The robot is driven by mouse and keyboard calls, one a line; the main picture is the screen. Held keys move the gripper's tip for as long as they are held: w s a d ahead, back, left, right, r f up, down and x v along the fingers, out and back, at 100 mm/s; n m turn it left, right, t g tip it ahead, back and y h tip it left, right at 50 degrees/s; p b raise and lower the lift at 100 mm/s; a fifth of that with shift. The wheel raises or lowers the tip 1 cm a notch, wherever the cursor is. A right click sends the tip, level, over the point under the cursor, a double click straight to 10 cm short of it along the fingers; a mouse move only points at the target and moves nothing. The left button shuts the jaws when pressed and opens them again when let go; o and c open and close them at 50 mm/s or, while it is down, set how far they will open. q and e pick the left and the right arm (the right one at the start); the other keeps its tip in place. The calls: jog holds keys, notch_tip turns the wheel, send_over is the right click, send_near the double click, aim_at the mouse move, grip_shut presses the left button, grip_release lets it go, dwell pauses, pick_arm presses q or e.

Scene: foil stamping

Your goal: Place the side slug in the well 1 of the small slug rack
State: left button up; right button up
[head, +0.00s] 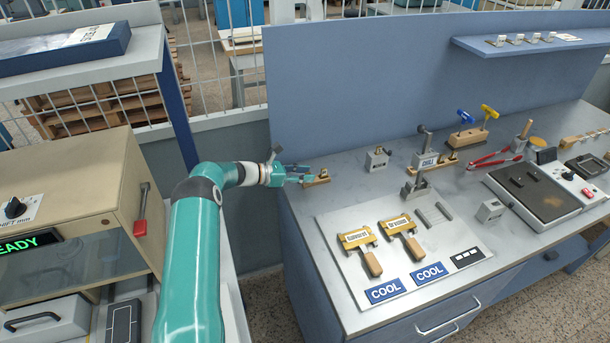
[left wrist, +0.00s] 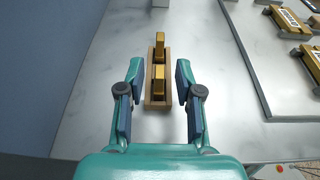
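My left gripper (head: 303,178) is at the left end of the bench, by a short wooden slug rack (head: 318,181). In the left wrist view this rack (left wrist: 147,101) holds two brass slugs, a far one (left wrist: 160,46) and a near one (left wrist: 158,77). The open fingers of my left gripper (left wrist: 159,72) are on either side of the near slug, with gaps on both sides. I cannot tell which slug is the side slug. Another small wooden block with brass on it (head: 448,167) stands by the stamping press (head: 419,166). My right gripper is not in view.
A pale board (head: 345,283) with two brass-framed holders (head: 357,240) and COOL labels lies right of the rack. A grey block (head: 377,158) stands behind it. The blue back panel (head: 330,100) rises behind the bench.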

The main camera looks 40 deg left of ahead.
pick_arm(q)
jog(key=shift+r, duration=0.15)
jog(key=v, duration=1.2)
dwell(0.3)
